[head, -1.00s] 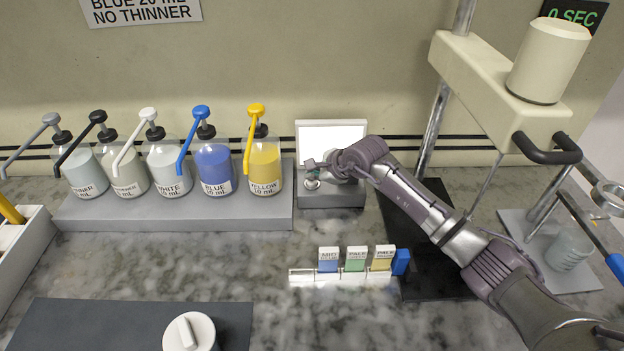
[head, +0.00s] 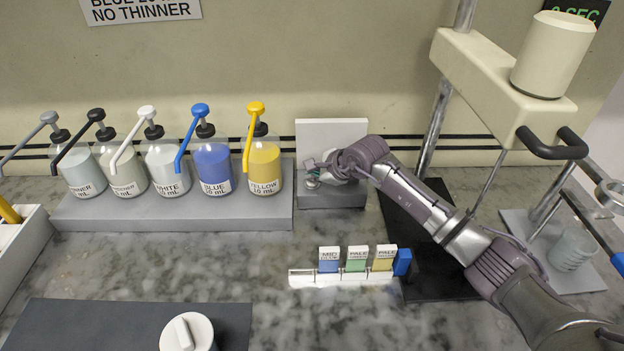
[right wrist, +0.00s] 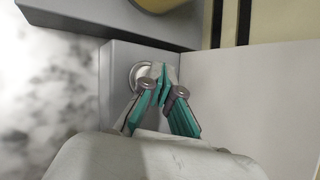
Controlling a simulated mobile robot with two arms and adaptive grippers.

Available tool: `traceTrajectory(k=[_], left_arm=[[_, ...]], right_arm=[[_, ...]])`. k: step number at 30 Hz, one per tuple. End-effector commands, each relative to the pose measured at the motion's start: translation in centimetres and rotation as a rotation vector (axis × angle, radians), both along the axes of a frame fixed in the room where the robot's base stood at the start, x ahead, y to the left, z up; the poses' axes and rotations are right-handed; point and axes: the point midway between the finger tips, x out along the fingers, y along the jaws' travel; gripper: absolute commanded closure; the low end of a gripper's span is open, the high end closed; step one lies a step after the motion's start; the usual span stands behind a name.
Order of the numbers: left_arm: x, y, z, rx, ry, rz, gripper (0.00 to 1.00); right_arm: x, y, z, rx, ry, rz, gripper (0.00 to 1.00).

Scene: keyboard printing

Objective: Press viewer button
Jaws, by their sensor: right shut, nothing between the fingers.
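The viewer (head: 332,200) stands against the back wall, a grey base with an upright panel (head: 332,131) that now looks dull grey-white. Its round button (right wrist: 145,74) sits on the base and shows in the right wrist view, partly covered by my fingers. My right gripper (head: 311,172) is over the left part of the base. In the right wrist view its teal fingers (right wrist: 164,76) are shut together with nothing between them, tips at the button's right edge. I cannot tell whether they touch it. My left gripper is not in view.
Several pump bottles (head: 213,167) stand on a grey block left of the viewer. A rack of small sample cards (head: 345,275) lies in front. A mixer stand (head: 500,85) is at the right, and a white knob (head: 188,333) is at the front.

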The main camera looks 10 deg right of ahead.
Motion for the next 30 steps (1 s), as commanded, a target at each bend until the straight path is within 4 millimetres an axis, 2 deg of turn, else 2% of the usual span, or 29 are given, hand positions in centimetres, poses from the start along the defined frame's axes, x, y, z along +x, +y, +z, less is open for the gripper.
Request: traceTrajectory(k=[8, 24, 30], left_arm=[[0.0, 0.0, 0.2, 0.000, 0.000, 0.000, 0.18], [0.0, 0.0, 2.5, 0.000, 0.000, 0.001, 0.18], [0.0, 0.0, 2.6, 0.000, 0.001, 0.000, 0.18]], right_arm=[[0.0, -0.1, 0.2, -0.002, 0.001, -0.001, 1.00], [0.1, -0.1, 5.6, 0.000, -0.004, -0.002, 1.00], [0.1, -0.1, 6.2, 0.001, -0.003, -0.002, 1.00]])
